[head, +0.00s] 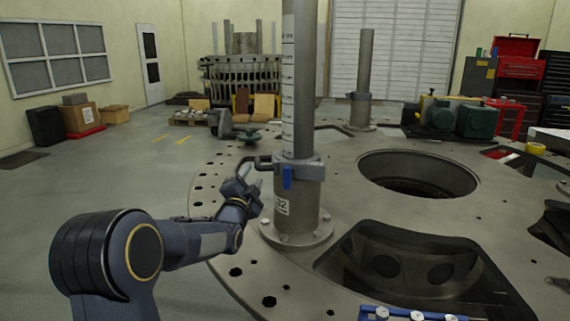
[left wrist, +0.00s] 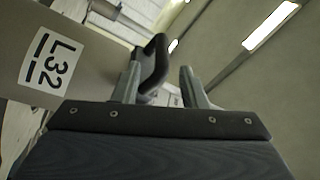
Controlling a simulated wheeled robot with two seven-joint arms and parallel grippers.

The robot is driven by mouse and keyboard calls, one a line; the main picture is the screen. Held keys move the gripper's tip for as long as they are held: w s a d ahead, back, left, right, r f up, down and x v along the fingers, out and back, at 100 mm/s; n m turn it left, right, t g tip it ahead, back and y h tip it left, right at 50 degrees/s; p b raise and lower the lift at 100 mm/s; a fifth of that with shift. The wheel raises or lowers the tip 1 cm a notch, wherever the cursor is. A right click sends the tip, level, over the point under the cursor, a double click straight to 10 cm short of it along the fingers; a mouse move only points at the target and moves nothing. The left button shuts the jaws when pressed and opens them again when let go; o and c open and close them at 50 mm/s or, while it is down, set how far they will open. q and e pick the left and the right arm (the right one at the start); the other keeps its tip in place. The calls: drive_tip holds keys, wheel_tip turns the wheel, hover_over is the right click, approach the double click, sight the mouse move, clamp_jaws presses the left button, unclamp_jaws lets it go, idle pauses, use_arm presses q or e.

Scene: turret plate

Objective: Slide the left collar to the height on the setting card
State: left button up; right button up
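The near post (head: 302,75) stands upright with a printed scale on its face and a label ending in 32 at its base; the left wrist view reads the label (left wrist: 50,65) as L32. A grey collar (head: 308,171) with a blue lever (head: 287,177) sits low on this post. Its dark loop handle (head: 262,161) sticks out left, and also shows in the left wrist view (left wrist: 155,62). My left gripper (head: 250,177) is open at the handle, which appears between or just beyond the fingers (left wrist: 160,85); I cannot tell whether they touch. I cannot identify a setting card. My right gripper is out of view.
The posts stand on a round grey plate (head: 222,190) with large openings. A second post (head: 365,75) with a collar stands farther back. A green machine (head: 475,120) sits at the right. A pale fixture with blue parts (head: 415,315) shows at the bottom edge.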

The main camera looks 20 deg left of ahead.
sight(258, 160)
use_arm(q)
drive_tip(key=p+x, duration=0.1)
drive_tip(key=x, duration=0.6)
drive_tip(key=shift+w+a+r+p, duration=0.1)
drive_tip(key=shift+r+p, duration=0.05)
drive_tip(key=shift+p, duration=0.15)
clamp_jaws()
